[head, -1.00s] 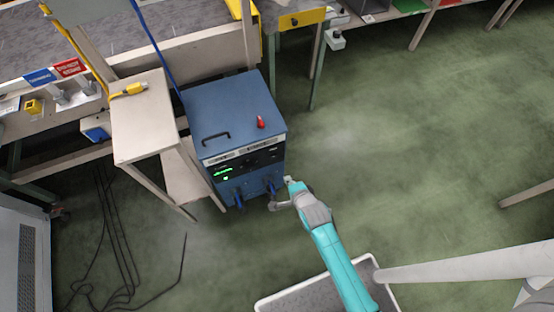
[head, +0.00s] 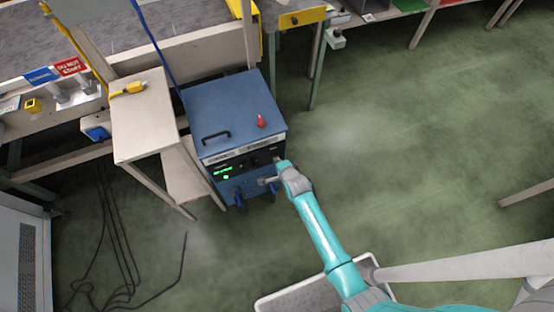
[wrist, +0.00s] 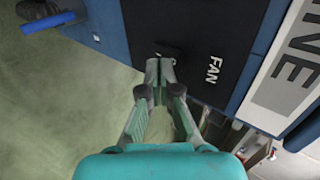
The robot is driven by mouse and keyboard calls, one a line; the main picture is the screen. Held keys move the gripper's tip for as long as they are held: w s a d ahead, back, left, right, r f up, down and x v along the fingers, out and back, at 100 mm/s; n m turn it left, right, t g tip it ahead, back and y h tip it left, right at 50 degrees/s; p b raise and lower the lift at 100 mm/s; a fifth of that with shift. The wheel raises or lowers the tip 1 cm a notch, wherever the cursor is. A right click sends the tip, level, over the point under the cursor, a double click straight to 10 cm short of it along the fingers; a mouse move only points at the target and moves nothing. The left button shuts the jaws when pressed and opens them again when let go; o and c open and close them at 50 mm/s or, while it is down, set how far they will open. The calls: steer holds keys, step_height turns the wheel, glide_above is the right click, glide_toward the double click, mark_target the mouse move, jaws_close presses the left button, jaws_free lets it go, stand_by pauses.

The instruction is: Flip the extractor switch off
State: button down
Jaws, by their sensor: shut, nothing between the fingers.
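The blue machine (head: 235,110) stands on the floor with a dark front panel and a lit green display (head: 222,170). In the wrist view its black panel (wrist: 205,25) bears the white word FAN, and a small black switch (wrist: 168,51) sits beside the word. I cannot tell which way the switch is set. My gripper (wrist: 159,82) is shut and empty, its tips just short of the switch in the picture; I cannot tell if they touch.
Blue plugs (head: 239,201) stick out low on the machine's front. A red knob (head: 261,121) and a black handle (head: 215,136) are on its top. A beige table (head: 143,115) stands close on the left. Open green floor (head: 400,150) lies to the right.

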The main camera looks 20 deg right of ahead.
steer(key=shift+w, duration=0.4)
steer(key=shift+r, duration=0.1)
steer(key=shift+w+r, duration=0.1)
steer(key=shift+w, duration=0.25)
steer(key=shift+r, duration=0.15)
steer(key=shift+r, duration=0.65)
steer(key=shift+s, duration=0.1)
